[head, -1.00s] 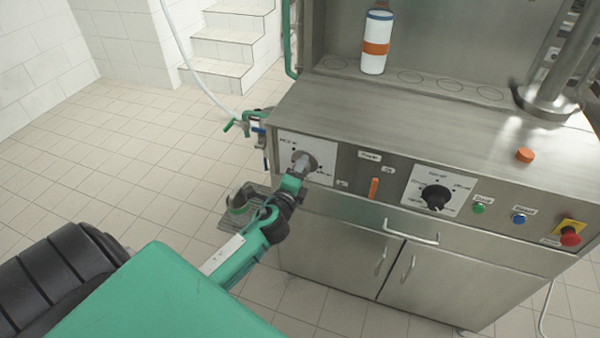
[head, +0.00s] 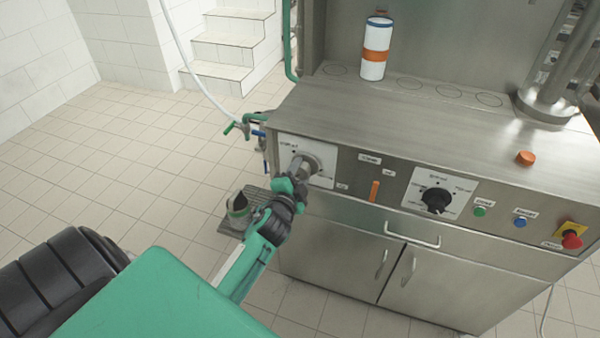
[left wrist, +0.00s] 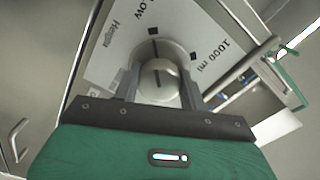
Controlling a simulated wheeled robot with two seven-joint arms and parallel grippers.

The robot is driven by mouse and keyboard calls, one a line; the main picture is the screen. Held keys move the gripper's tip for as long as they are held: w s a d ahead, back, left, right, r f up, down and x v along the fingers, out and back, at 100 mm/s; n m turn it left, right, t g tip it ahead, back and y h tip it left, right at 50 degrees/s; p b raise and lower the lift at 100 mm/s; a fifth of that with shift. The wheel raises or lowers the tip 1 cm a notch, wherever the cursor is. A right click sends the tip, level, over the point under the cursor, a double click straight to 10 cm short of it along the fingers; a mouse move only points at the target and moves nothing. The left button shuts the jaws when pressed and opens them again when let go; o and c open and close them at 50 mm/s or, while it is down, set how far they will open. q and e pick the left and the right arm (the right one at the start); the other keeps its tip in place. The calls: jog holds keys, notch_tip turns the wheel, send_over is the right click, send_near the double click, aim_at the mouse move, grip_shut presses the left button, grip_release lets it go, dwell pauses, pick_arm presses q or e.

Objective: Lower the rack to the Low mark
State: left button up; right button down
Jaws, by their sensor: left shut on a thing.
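The left dial (head: 318,157) is a round metal knob on a white plate at the left end of the machine's front panel. My left gripper (head: 297,180) is shut on this knob and covers much of it in the head view. In the left wrist view the metal knob (left wrist: 160,82) sits between my two fingers, with a dark line on its face. The white plate (left wrist: 112,68) around it has black square marks and reads "LOW" and "1000 ml", partly cut off. The rack is not clearly seen. My right gripper is not in view.
A white bottle with an orange band (head: 374,62) stands on the machine top. A black selector knob (head: 435,198), an orange switch (head: 374,190), green (head: 479,211) and blue (head: 519,221) buttons and a red stop button (head: 571,240) are to the right. A drawer handle (head: 411,236) sticks out below.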

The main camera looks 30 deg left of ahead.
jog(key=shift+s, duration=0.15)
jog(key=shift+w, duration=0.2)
pick_arm(q)
jog(key=o, duration=1)
jog(key=shift+c, duration=0.2)
jog(key=shift+s+d+f, duration=0.1)
jog(key=shift+s+d, duration=0.05)
jog(key=shift+s, duration=0.4)
jog(key=b+v, duration=0.1)
jog(key=v, duration=1.1)
jog(key=shift+s+b, duration=0.4)
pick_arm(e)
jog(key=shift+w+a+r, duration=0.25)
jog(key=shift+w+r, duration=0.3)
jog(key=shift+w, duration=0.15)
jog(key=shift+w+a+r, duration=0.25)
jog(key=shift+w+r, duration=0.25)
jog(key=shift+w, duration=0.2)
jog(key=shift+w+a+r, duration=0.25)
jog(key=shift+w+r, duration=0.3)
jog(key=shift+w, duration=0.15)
